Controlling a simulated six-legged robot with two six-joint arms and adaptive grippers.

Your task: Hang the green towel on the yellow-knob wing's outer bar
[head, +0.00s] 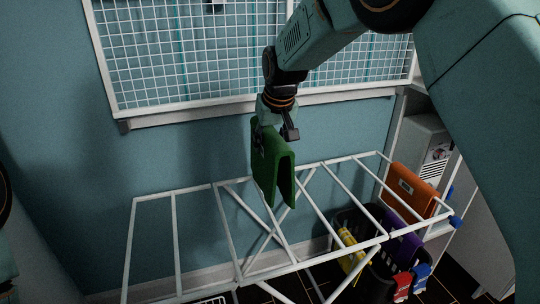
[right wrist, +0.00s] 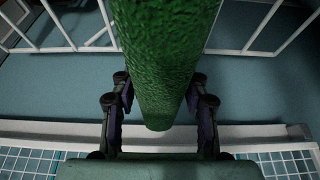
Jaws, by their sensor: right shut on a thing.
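The green towel (head: 272,170) hangs folded over from my right gripper (head: 274,132), above the middle of the white drying rack (head: 172,197). In the right wrist view the towel (right wrist: 158,60) runs as a thick green roll between the two fingers of the gripper (right wrist: 160,105), which is shut on it. In the head view the towel's lower end overlaps the rack's bars; I cannot tell whether it touches them. No yellow knob shows. My left gripper is not in view.
A white wire grid (head: 160,50) is on the wall behind. The rack's left part is bare.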

